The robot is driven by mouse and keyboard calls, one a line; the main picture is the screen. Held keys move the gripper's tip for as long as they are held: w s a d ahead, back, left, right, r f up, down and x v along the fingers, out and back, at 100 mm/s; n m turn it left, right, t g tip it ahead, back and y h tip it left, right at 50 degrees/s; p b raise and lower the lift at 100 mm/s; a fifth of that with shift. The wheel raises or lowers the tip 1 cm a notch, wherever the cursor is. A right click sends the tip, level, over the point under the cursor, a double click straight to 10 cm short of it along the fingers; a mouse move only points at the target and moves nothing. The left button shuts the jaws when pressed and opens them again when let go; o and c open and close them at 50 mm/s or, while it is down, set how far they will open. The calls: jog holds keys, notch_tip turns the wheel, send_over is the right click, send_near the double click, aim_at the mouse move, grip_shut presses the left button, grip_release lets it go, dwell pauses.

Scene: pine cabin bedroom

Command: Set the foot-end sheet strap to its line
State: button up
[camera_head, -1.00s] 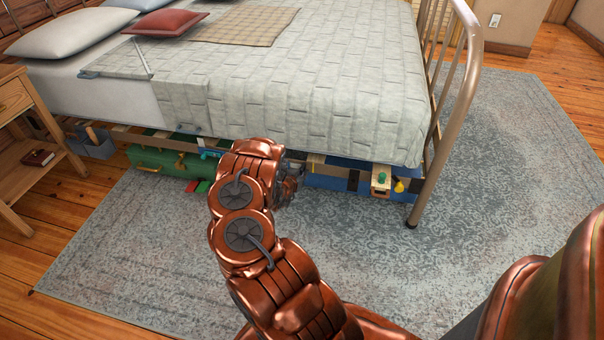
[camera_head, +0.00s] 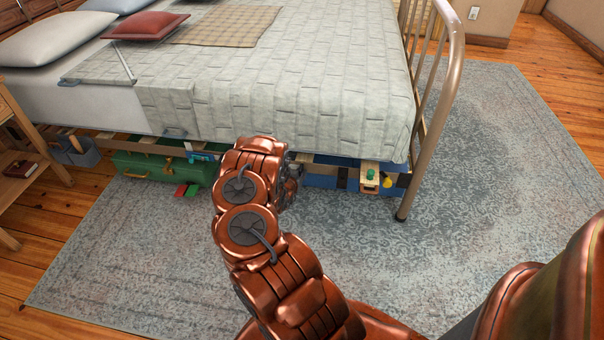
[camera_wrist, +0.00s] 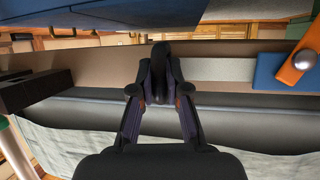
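My gripper (camera_wrist: 160,72) is by the bed's long side, below the quilt edge. In the head view my arm hides most of it. In the wrist view its fingers are close together on a dark, upright, rounded piece (camera_wrist: 160,52), which looks like a strap loop; its full shape is unclear. I cannot make out a marked line for the strap. A pale band (camera_wrist: 222,70) lies along the tan rail (camera_wrist: 108,72) in the wrist view.
Under the bed are a green case (camera_head: 150,167) and blue storage (camera_head: 325,172). A wooden block with a green knob (camera_head: 370,174) and a yellow knob (camera_head: 388,182) are near the metal foot frame (camera_head: 430,130). An orange lever (camera_wrist: 302,60) is close at right.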

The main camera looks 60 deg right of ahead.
jog(key=o, duration=0.4)
jog(key=shift+a, duration=0.15)
jog(key=v, duration=1.1)
jog(key=shift+a+r, duration=0.25)
jog(key=shift+a, duration=0.1)
jog(key=shift+s, duration=0.1)
dwell(0.3)
